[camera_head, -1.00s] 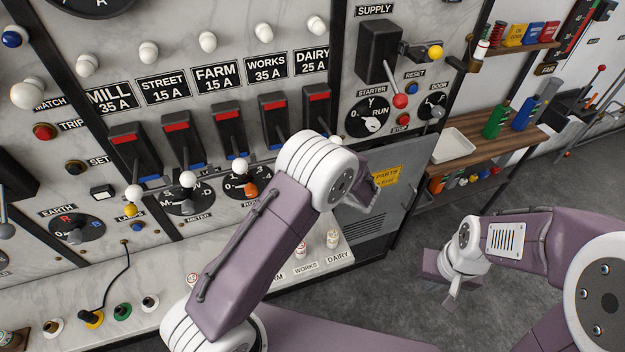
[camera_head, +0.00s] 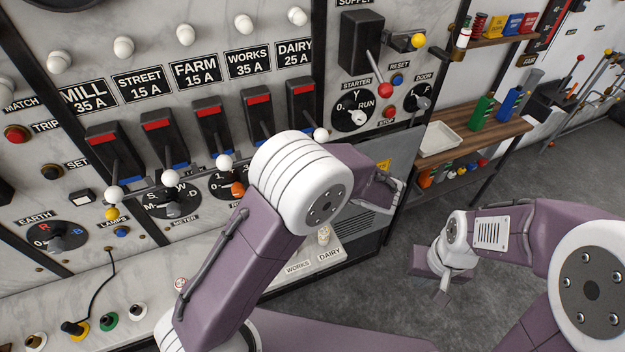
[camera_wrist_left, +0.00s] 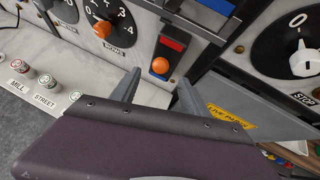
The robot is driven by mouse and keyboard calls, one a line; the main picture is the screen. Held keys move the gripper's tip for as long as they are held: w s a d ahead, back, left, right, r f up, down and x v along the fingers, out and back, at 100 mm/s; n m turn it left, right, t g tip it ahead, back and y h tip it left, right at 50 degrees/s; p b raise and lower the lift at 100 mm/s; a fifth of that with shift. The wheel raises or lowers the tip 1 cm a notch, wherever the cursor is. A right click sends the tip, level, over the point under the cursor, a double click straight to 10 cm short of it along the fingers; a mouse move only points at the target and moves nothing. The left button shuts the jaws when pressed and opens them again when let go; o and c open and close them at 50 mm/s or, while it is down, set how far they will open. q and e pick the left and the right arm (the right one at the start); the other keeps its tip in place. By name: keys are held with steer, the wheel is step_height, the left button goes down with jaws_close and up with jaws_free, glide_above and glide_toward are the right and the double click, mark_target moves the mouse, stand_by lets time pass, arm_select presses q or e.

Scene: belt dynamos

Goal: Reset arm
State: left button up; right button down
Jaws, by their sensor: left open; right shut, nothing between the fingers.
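My left arm reaches across the middle of the head view, and its gripper (camera_head: 388,190) is partly hidden behind the wrist, before the grey cabinet. In the left wrist view the left gripper (camera_wrist_left: 158,92) is open and empty, its two fingers apart. Beyond them is an orange round button (camera_wrist_left: 160,66) on a dark and red plate; I see no contact. My right arm is folded at the right of the head view. Its gripper (camera_head: 442,278) hangs low over the grey floor, shut and empty, away from the panel.
A marble switch panel (camera_head: 215,75) with several levers and dials fills the left and middle. A wooden shelf (camera_head: 470,135) with a white tray (camera_head: 440,139) and bottles stands at back right. The floor (camera_head: 400,315) around the right gripper is clear.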

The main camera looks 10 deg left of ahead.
arm_select(q)
steer(key=shift+w, duration=0.1)
steer(key=shift+a, duration=0.1)
steer(key=s+a+f+n+g+b, duration=0.1)
steer(key=s+a+n+g+b, duration=0.25)
steer(key=a, duration=0.45)
steer(key=s+a+f+n+g+b, duration=0.2)
steer(key=s+a+n, duration=0.2)
steer(key=a, duration=0.4)
steer(key=s+d+f+n+g+h+b, duration=0.1)
steer(key=s+f+n+h, duration=0.2)
steer(key=s+n, duration=0.25)
steer(key=s+f+n+g+h+b, duration=0.1)
steer(key=s+f+n+h, duration=0.1)
steer(key=s+f+n, duration=0.3)
steer(key=s+d+n+t+h, duration=0.1)
steer(key=s+d+n+h, duration=0.1)
steer(key=d+n, duration=0.4)
steer(key=shift+d+f+n+h+p, duration=0.45)
steer(key=shift+n+h, duration=0.25)
steer(key=shift+n, duration=0.4)
